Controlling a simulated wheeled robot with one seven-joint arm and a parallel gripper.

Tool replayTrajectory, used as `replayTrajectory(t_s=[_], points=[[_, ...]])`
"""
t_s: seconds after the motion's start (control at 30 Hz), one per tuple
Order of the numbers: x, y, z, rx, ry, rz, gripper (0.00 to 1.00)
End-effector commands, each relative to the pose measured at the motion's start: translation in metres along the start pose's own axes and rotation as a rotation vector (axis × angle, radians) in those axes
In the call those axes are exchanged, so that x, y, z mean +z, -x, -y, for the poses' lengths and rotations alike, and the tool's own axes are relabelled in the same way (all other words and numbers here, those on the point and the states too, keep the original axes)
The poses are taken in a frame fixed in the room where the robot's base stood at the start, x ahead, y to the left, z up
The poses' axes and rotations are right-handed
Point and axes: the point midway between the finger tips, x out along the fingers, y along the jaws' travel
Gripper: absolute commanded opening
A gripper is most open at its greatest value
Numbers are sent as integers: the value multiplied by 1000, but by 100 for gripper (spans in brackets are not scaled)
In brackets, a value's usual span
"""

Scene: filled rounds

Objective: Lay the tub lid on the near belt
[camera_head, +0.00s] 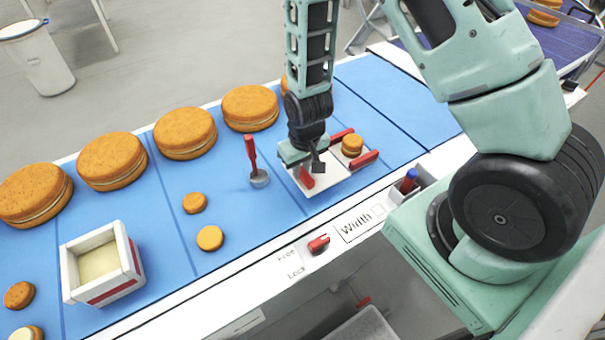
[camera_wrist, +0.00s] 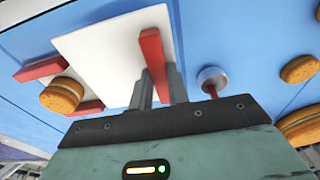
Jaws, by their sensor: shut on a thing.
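The tub lid (camera_head: 322,187) is a flat white square plate, seen under my gripper in the head view and also in the wrist view (camera_wrist: 100,50). It has an upright red bar (camera_wrist: 152,52). My gripper (camera_head: 308,168) points down and is shut on this bar; the fingers (camera_wrist: 160,88) show around it in the wrist view. The lid is over the blue near belt (camera_head: 225,180); I cannot tell whether it touches the belt. The open white tub (camera_head: 128,250) with a red stripe stands on the belt at left, with pale cream inside.
A small cake (camera_head: 352,146) sits between two red bars (camera_head: 365,159) close beside the lid. A red-handled metal tool (camera_head: 259,178) stands left of my gripper. Large cakes (camera_head: 185,133) line the far edge; several small cakes (camera_head: 210,238) lie near the tub. A red lever (camera_head: 318,244) is on the front rail.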

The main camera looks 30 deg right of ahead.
Motion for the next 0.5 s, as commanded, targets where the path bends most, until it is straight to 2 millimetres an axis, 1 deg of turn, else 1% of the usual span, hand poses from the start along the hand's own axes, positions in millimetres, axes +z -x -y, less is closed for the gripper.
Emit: replayTrajectory(t_s=[0.2,0.3,0.5], points=[[4,-24,-1,0,-1,4,0],[5,-32,0,0,-1,4,0],[5,-36,0,0,0,0,0]])
